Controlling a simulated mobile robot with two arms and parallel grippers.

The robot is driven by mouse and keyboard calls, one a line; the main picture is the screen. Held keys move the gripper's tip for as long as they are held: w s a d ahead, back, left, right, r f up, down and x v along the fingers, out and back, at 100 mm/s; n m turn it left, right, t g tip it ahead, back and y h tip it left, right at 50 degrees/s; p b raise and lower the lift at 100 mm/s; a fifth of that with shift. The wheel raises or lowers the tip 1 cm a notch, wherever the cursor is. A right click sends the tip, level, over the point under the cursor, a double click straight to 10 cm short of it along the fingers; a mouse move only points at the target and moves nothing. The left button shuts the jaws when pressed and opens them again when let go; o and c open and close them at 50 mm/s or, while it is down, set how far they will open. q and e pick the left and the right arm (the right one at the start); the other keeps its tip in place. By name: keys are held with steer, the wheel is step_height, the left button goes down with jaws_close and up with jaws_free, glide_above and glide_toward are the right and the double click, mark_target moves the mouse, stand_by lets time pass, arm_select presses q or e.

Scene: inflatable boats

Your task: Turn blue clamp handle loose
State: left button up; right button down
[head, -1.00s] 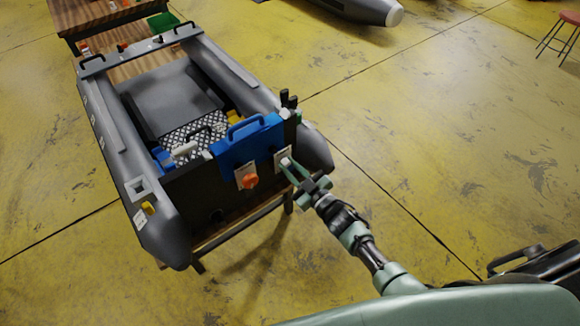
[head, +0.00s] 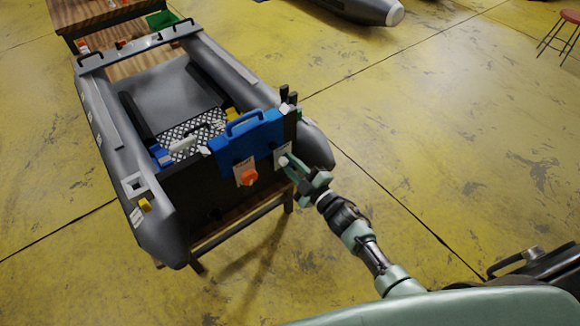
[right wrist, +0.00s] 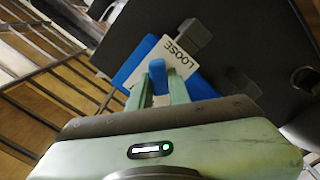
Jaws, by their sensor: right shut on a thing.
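The blue clamp (head: 247,142), with a loop grip on top, sits over the dark transom board (head: 190,190) of a grey inflatable boat. In the right wrist view, the blue handle (right wrist: 157,70) stands between the fingertips of my right gripper (right wrist: 161,80), which is shut on it. Behind it is a white plate marked LOOSE (right wrist: 177,54). In the head view my right gripper (head: 290,163) is at the right-hand white plate (head: 283,150) and hides most of the handle. My left gripper is not in view.
An orange knob (head: 248,177) on another white plate is left of my gripper. The boat's grey tubes (head: 317,148) flank the transom. A wooden stand (head: 205,243) carries the boat.

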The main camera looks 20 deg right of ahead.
steer(key=shift+n, duration=0.7)
steer(key=shift+f+n+b, duration=0.2)
steer(key=shift+n+b, duration=0.45)
steer(key=shift+n, duration=0.15)
steer(key=n+b, duration=0.1)
steer(key=n, duration=0.2)
steer(key=shift+n+b, duration=0.65)
steer(key=shift+n, duration=0.35)
steer(key=shift+r+n, duration=0.2)
steer(key=shift+n, duration=0.1)
